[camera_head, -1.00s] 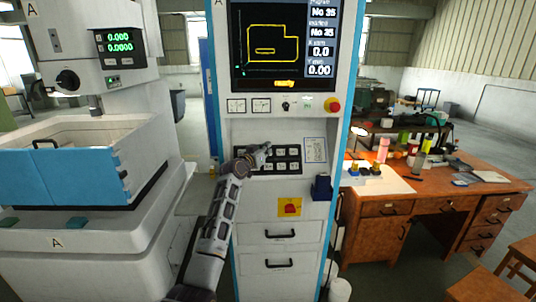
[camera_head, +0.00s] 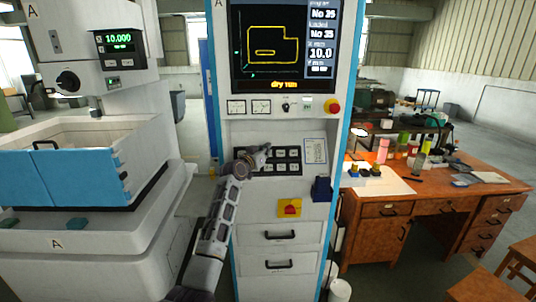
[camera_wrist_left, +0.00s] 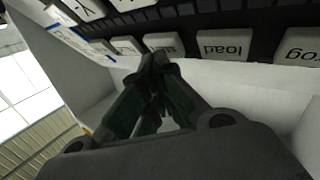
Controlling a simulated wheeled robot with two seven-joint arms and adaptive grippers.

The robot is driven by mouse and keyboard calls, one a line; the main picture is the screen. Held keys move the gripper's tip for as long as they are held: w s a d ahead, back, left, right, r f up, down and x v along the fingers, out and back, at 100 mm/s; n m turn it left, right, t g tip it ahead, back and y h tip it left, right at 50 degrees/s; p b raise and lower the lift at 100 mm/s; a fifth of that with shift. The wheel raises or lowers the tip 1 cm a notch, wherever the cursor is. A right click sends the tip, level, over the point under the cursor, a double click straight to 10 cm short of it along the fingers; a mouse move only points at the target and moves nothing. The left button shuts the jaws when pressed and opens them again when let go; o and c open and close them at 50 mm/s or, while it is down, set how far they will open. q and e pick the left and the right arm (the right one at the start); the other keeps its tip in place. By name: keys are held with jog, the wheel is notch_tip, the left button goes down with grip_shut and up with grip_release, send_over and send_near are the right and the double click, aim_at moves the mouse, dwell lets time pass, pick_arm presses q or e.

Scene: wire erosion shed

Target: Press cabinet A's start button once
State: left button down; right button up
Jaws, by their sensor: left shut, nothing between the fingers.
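Cabinet A (camera_head: 258,128) stands upright in the middle of the head view, with a dark screen (camera_head: 272,48) that reads "dry run". A dark key panel (camera_head: 283,168) with rows of pale keys sits in its recess. My left gripper (camera_head: 264,151) is shut and empty at the upper left part of this panel. In the left wrist view its closed fingertips (camera_wrist_left: 160,60) are close to the pale keys, left of the "load" key (camera_wrist_left: 224,46); I cannot tell if they touch. My right gripper is not in view.
A red emergency knob (camera_head: 332,106) is on the cabinet above the recess, and a red-and-yellow switch (camera_head: 290,208) below it. A machine with a blue-fronted tank (camera_head: 60,178) stands left. A cluttered wooden desk (camera_head: 400,208) stands right.

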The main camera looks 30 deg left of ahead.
pick_arm(q)
jog(key=shift+s+d+r+p, duration=0.25)
jog(key=shift+s+r+p, duration=0.1)
jog(key=shift+s+p, duration=0.05)
dwell(0.4)
jog(key=s+d+r+p, duration=0.1)
jog(key=p, duration=0.1)
jog(key=s+d+r+p, duration=0.1)
jog(key=s+r+p, duration=0.1)
jog(key=shift+s, duration=0.25)
dwell(1.0)
